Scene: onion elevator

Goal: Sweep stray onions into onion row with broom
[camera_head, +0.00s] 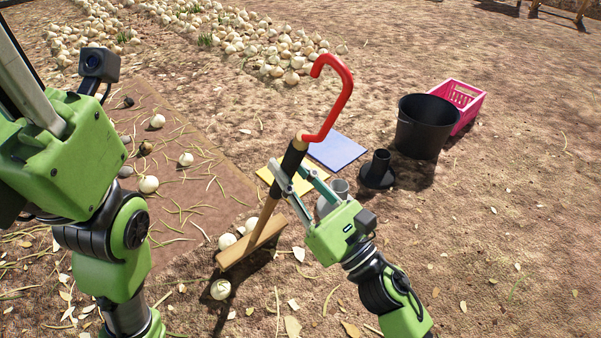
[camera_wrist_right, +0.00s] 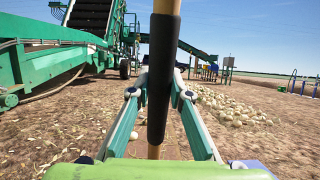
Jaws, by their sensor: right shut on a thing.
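My right gripper (camera_head: 291,179) is shut on the black grip of the broom (camera_head: 263,220). The broom has a red hooked top, a wooden stick and a wooden head (camera_head: 250,243) low at the ground, tilted. In the right wrist view the black grip (camera_wrist_right: 159,90) stands between the two fingers. Stray onions lie near the head: one (camera_head: 220,289) in front, others (camera_head: 227,241) just behind it. More stray onions (camera_head: 149,184) lie on the brown mat (camera_head: 190,215). The onion row (camera_head: 240,35) runs along the back. My left arm shows at the left; its gripper fingers are not visible.
Green machinery (camera_wrist_right: 60,60) shows in the wrist view. The ground at right is open.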

